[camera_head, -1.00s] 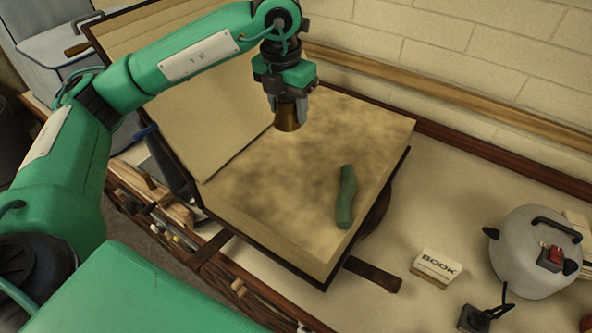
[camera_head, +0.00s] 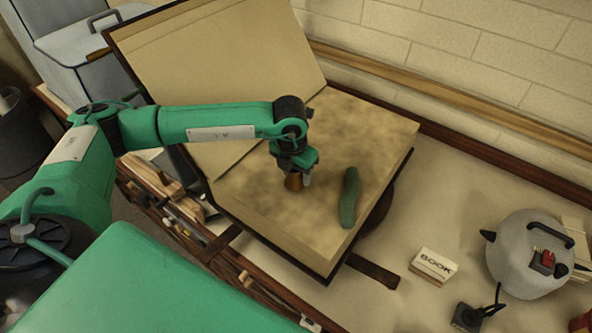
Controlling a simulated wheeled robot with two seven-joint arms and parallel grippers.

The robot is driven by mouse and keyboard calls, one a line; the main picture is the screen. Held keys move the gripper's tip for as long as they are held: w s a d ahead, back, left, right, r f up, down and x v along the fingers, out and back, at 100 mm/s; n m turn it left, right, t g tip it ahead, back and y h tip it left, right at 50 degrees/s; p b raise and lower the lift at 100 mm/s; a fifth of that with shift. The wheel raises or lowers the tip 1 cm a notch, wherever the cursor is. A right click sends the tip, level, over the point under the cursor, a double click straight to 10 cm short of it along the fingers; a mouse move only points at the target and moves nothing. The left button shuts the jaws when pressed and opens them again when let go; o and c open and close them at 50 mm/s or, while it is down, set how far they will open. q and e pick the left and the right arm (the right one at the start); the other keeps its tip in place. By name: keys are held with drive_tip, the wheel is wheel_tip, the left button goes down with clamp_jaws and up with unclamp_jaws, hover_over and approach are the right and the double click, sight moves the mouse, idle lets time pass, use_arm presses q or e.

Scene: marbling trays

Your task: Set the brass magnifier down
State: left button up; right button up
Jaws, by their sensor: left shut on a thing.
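The brass magnifier (camera_head: 294,182) is a small brown-gold piece, mostly hidden by my left gripper (camera_head: 296,175). My left gripper is shut on it and points down over the mottled page of the large open book (camera_head: 250,215). The magnifier is low over the page; I cannot tell whether it touches. A green, slightly bent roll (camera_head: 349,198) lies on the page to the right of the gripper. My right gripper is not in view.
A small block marked BOOK (camera_head: 433,265) and a grey rounded pot-like appliance (camera_head: 530,255) stand on the table to the right. A dark strap (camera_head: 373,271) sticks out from under the book. A brick wall rises behind.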

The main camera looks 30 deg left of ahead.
use_arm(q)
drive_tip(key=shift+f, duration=0.45)
drive_tip(key=shift+f, duration=0.1)
drive_tip(key=o, duration=1.1)
drive_tip(key=shift+c, duration=0.2)
